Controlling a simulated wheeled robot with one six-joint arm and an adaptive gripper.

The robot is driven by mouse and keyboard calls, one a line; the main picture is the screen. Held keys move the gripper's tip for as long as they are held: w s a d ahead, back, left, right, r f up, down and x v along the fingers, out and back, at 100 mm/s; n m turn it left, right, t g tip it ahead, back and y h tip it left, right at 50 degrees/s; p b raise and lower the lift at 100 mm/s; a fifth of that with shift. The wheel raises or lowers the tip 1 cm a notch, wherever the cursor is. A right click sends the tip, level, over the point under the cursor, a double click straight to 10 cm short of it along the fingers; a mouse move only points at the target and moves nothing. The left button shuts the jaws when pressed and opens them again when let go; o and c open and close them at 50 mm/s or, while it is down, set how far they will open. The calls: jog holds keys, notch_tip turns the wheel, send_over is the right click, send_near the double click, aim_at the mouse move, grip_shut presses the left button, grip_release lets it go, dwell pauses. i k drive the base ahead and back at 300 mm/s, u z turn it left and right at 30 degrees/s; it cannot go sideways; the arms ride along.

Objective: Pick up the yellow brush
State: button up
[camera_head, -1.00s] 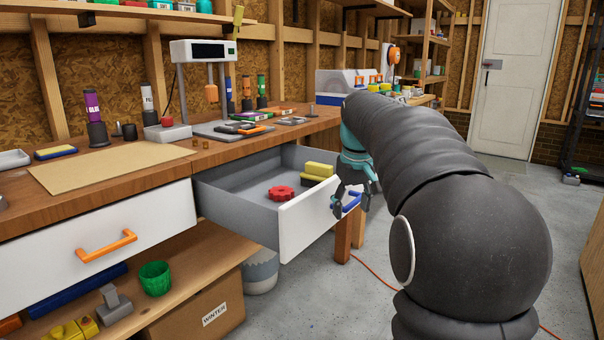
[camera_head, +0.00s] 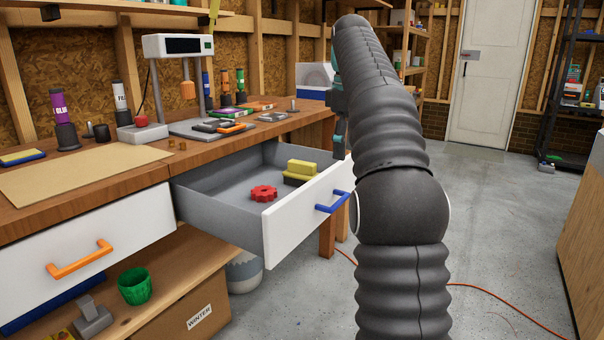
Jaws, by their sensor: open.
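The yellow brush (camera_head: 301,168), a yellow block with a dark underside, lies in the open drawer (camera_head: 222,203) toward its back right. A red gear-shaped piece (camera_head: 263,193) lies in the drawer to its left and nearer. My gripper (camera_head: 339,148) is to the right of the brush in the picture and higher, near the far end of the drawer front. It is open, with nothing seen between its fingers. My arm hides part of it.
The drawer's white front carries a blue handle (camera_head: 333,202). The wooden bench (camera_head: 150,160) above holds a press-like stand (camera_head: 180,85), bottles and small tools. Grey floor is clear to the right, with an orange cord (camera_head: 490,293) on it.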

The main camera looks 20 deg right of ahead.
aim_at(297, 172)
jog(key=i, duration=0.9)
jog(key=u, duration=0.05)
